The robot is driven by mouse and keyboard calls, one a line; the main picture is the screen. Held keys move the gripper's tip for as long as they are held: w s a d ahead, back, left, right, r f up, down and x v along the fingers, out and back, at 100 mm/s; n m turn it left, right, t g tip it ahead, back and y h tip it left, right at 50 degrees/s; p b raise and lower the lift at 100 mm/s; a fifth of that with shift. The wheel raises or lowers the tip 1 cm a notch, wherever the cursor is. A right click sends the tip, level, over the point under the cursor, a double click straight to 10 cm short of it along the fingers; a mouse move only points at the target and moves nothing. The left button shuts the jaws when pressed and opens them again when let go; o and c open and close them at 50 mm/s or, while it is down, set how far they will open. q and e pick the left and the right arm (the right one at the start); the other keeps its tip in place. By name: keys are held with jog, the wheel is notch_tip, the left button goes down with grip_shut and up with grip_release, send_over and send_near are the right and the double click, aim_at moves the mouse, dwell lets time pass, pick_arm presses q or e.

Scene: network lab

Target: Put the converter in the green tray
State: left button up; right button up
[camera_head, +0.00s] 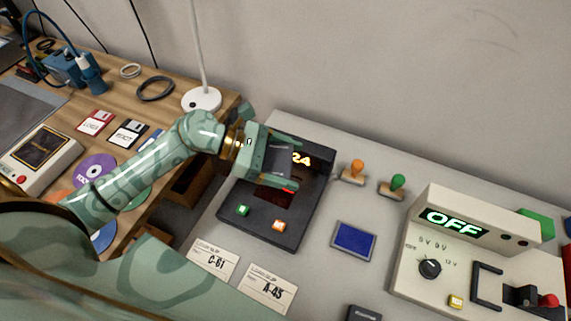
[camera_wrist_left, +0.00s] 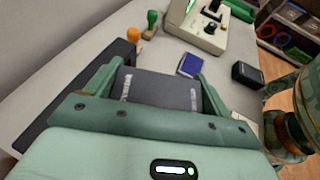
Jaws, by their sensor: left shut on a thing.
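My left gripper (camera_head: 280,163) is shut on a dark grey box, which looks like the converter (camera_head: 278,157), and holds it over the black device with the lit orange digits. In the left wrist view the converter (camera_wrist_left: 160,88) sits between the two green fingers (camera_wrist_left: 158,86). A green object, possibly the green tray (camera_head: 537,222), shows partly behind the power supply at the right; the rest is hidden. Green also shows behind that unit in the left wrist view (camera_wrist_left: 238,9). My right gripper is not in view.
The black device (camera_head: 262,215) lies below the gripper. Orange (camera_head: 354,172) and green (camera_head: 393,187) stamps, a blue pad (camera_head: 354,240) and the power supply reading OFF (camera_head: 445,250) stand to its right. Two cards (camera_head: 213,259) lie in front. A lamp base (camera_head: 201,99) is behind the arm.

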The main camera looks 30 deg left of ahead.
pick_arm(q)
notch_tip(320, 180, up, 3)
jog(key=shift+r+p, duration=0.1)
jog(key=shift+p, duration=0.7)
